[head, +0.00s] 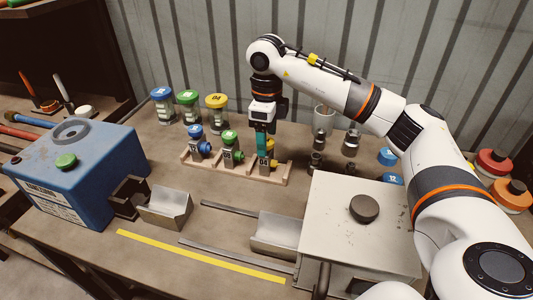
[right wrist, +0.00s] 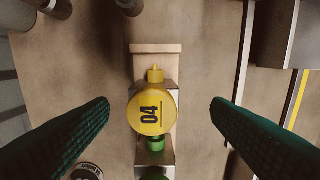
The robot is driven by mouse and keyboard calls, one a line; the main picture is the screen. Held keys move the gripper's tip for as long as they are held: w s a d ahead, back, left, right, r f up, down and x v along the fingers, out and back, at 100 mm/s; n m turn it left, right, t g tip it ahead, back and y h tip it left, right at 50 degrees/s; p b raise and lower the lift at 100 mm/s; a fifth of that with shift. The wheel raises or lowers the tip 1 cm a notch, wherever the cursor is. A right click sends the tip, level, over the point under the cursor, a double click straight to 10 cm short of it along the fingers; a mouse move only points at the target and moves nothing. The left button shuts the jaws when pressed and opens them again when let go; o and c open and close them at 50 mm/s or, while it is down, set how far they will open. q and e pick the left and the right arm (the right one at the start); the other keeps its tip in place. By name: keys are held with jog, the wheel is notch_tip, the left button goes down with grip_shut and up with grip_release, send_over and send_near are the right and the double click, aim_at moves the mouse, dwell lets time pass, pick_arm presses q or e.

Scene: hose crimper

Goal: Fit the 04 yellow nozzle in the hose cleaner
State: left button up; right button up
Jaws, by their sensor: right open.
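The yellow nozzle marked 04 (right wrist: 152,112) sits in the end place of a wooden rack (head: 235,172), beside a green and a blue nozzle. In the head view the yellow nozzle (head: 271,147) is partly hidden by my right gripper (head: 262,153). My right gripper is open, pointing down over it. In the right wrist view its two green fingers stand apart on either side of the nozzle, with clear gaps. A blue machine (head: 95,160) with a green button and a dark round fitting on top stands at the left; I take it as the hose cleaner. My left gripper is not in view.
Jars with blue, green and yellow lids (head: 216,101) stand behind the rack. Metal fittings (head: 351,143) are right of it. A grey metal box (head: 355,220) with a dark knob stands front right. Metal trays (head: 165,207) and a yellow strip (head: 200,256) lie in front.

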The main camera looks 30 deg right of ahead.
aim_at(268, 156)
notch_tip(268, 156, down, 2)
jog(key=shift+d+f, duration=0.1)
jog(key=shift+f, duration=0.15)
jog(key=f, duration=0.2)
jog(key=f+p, duration=0.1)
jog(key=f, duration=0.1)
jog(key=shift+w+d+f, duration=0.1)
jog(key=shift+d+f, duration=0.1)
jog(key=shift+f, duration=0.3)
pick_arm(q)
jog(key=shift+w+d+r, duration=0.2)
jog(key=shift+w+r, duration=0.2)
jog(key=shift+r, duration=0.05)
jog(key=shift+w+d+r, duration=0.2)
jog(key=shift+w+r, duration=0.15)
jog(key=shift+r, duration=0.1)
pick_arm(e)
jog(key=shift+c, duration=0.5)
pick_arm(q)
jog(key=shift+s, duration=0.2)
pick_arm(e)
jog(key=shift+w+r, duration=0.1)
jog(key=c, duration=1.1)
